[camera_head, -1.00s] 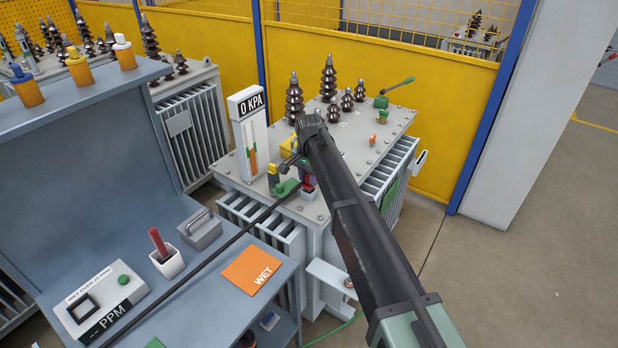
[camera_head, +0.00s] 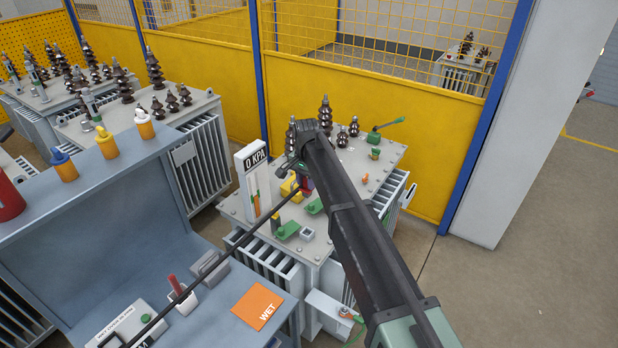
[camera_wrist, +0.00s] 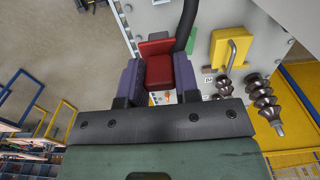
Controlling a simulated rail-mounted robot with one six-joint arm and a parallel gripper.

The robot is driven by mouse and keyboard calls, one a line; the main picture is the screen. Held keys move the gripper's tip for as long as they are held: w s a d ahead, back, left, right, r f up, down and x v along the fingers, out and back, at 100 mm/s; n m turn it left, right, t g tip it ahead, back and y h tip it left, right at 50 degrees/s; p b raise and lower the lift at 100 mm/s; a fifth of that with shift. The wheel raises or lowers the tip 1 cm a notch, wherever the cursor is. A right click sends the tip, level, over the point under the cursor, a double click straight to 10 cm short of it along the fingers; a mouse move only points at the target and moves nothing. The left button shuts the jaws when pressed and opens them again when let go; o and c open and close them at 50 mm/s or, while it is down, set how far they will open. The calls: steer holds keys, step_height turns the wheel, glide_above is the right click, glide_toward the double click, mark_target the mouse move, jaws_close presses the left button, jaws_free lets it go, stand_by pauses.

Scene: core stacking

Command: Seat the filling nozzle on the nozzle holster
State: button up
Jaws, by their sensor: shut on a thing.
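My gripper (camera_head: 306,176) is over the transformer top (camera_head: 345,190), left of its middle. In the wrist view its two purple fingers (camera_wrist: 159,82) are shut on the red filling nozzle (camera_wrist: 160,66). A black hose (camera_wrist: 186,22) runs from beside it. In the head view the nozzle (camera_head: 307,185) is small and partly hidden by my arm. A yellow block with a bent handle (camera_wrist: 232,47) is beside the nozzle, apart from it. A small grey square socket (camera_head: 307,233) stands empty near the transformer's front edge. I cannot tell for certain which part is the nozzle holster.
Dark ribbed insulators (camera_head: 325,112) stand at the back of the transformer. A gauge marked 0 KPA (camera_head: 252,180) stands at left, with a green valve (camera_head: 287,230) nearby. A bench with an orange WET card (camera_head: 258,306) is at lower left. A yellow fence (camera_head: 400,140) is behind.

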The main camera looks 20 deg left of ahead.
step_height(320, 180, down, 9)
steer(key=b, duration=0.9)
step_height(320, 180, up, 10)
steer(key=p, duration=0.9)
steer(key=shift+f+p, duration=0.1)
steer(key=shift+p, duration=0.3)
step_height(320, 180, down, 21)
steer(key=b, duration=2)
steer(key=shift+b, duration=0.4)
steer(key=shift+r, duration=0.3)
steer(key=shift+f, duration=0.2)
steer(key=o, duration=1)
steer(key=r+p, duration=1.1)
steer(key=shift+a, duration=0.2)
